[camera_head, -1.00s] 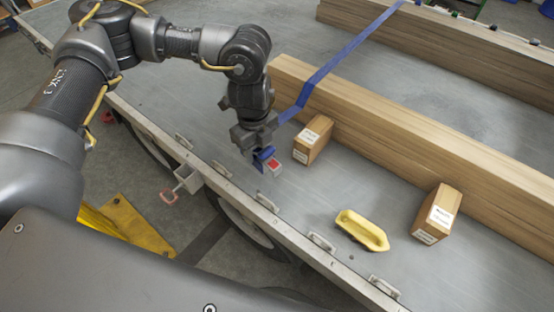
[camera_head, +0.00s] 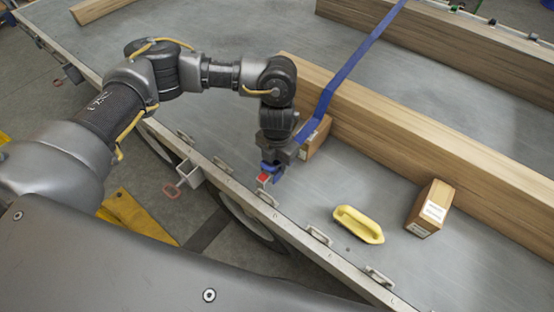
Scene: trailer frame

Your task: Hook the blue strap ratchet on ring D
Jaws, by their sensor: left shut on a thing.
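My left gripper (camera_head: 274,162) points down just inside the near edge of the trailer bed. It is shut on the blue strap ratchet (camera_head: 275,173), which is partly hidden by the fingers. A small red and grey part (camera_head: 263,178) shows at the ratchet's lower left. It is close above a metal ring (camera_head: 265,197) on the edge rail; I cannot tell whether they touch. The blue strap (camera_head: 340,80) runs from the gripper up over the timber. Other rings (camera_head: 318,236) line the rail. No ring letter is readable. My right gripper is not in view.
Long timber beams (camera_head: 420,130) lie across the bed behind the gripper. A small wooden block (camera_head: 318,137) is partly hidden behind the gripper. Another labelled block (camera_head: 430,208) and a yellow handle-like piece (camera_head: 358,224) lie to the right. The bed between them is clear.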

